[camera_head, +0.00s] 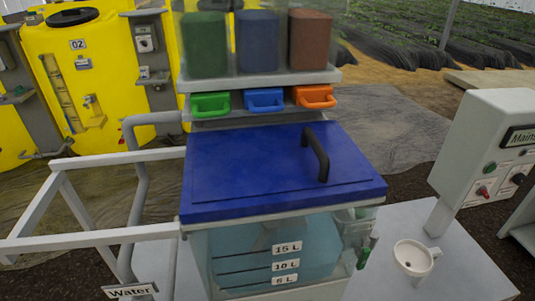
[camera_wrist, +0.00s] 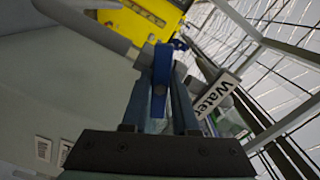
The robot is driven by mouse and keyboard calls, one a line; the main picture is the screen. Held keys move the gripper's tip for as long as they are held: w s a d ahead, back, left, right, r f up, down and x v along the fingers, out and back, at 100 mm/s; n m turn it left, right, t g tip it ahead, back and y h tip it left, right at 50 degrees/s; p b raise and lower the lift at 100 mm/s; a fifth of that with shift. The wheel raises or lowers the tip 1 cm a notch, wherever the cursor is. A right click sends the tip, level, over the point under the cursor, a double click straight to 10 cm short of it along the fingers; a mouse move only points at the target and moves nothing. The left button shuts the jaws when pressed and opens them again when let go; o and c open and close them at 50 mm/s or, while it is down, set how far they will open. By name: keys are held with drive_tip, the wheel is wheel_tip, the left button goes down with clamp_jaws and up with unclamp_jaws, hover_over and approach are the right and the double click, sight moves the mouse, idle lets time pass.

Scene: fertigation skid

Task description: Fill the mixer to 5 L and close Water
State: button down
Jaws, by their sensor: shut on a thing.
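The mixer (camera_head: 225,246) is a clear, bluish tank under a closed blue lid (camera_head: 250,170). Its front has lines marked 15 L, 10 L and 5 L; I cannot tell the liquid level surely. The Water label (camera_head: 130,290) is at the bottom left, beside a grey pipe (camera_head: 139,190). In the wrist view my gripper (camera_wrist: 160,92) is shut on a blue valve handle (camera_wrist: 161,70), which stands between its fingers at a grey pipe. The Water label (camera_wrist: 216,95) is just right of it. My gripper does not show in the head view.
Green, blue and red-brown hoppers (camera_head: 257,42) stand above coloured drawers (camera_head: 264,99). A white funnel cup (camera_head: 413,258) is on the grey table at right, near a control box (camera_head: 485,150). Yellow tanks (camera_head: 85,80) and a white frame (camera_head: 90,237) are at left.

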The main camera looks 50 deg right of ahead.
drive_tip(key=shift+f+m+b, duration=0.3)
drive_tip(key=shift+m+b, duration=0.6)
drive_tip(key=shift+m, duration=0.1)
drive_tip(key=shift+m+b, duration=0.55)
drive_tip(key=shift+m, duration=0.35)
drive_tip(key=shift+r+m+b, duration=0.25)
drive_tip(key=shift+m+b, duration=0.1)
drive_tip(key=shift+m, duration=0.75)
drive_tip(key=c, duration=0.6)
unclamp_jaws()
drive_tip(key=shift+c, duration=0.2)
drive_tip(key=p+v, duration=0.2)
drive_tip(key=v, duration=0.5)
